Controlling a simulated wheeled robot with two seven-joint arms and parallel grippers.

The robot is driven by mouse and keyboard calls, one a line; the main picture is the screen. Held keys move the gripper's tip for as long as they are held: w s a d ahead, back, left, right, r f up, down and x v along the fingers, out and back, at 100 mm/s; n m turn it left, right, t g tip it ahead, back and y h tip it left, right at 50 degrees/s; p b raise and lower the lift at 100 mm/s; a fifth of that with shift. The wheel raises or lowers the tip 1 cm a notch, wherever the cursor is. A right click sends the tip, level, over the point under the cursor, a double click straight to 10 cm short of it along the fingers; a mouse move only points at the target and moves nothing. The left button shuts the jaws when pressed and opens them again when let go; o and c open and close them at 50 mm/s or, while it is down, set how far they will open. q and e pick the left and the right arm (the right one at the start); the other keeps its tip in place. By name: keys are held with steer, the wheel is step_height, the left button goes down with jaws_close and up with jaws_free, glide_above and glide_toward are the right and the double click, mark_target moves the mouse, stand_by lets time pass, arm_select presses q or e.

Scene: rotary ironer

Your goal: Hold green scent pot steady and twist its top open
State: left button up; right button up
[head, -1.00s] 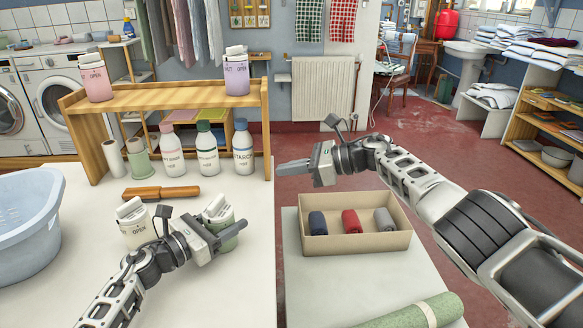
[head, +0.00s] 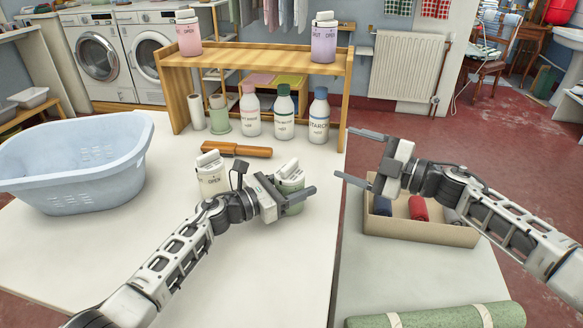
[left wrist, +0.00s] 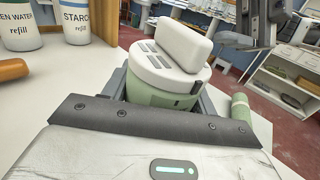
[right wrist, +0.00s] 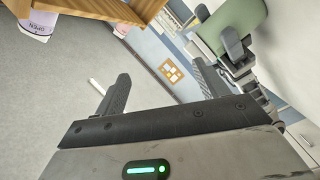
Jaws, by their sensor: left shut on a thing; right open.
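The green scent pot (head: 291,184) stands on the white table at the centre of the head view, upright. Its white ridged top with a raised grip is on it and shows closely in the left wrist view (left wrist: 170,62). My left gripper (head: 300,190) is shut on the pot's green body from the left and front, with a finger on each side below the top. My right gripper (head: 343,154) is open and empty, to the right of the pot and apart from it. In the right wrist view its fingers (right wrist: 158,90) have nothing between them.
A white scent pot (head: 212,176) stands just left of the green one. Behind are a brown-handled tool (head: 237,149), several bottles (head: 284,115) and a wooden shelf (head: 255,60). A blue basket (head: 75,165) is at left. A cardboard box (head: 420,232) lies below my right arm.

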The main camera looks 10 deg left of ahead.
mark_target(292, 169)
steer(key=s+a+f+m, duration=0.2)
steer(key=s+f+m, duration=0.3)
steer(key=m, duration=0.6)
steer(key=x, duration=0.7)
steer(key=r+x, duration=0.1)
steer(key=x, duration=0.3)
steer(key=shift+s+a, duration=0.2)
steer(key=c, duration=1)
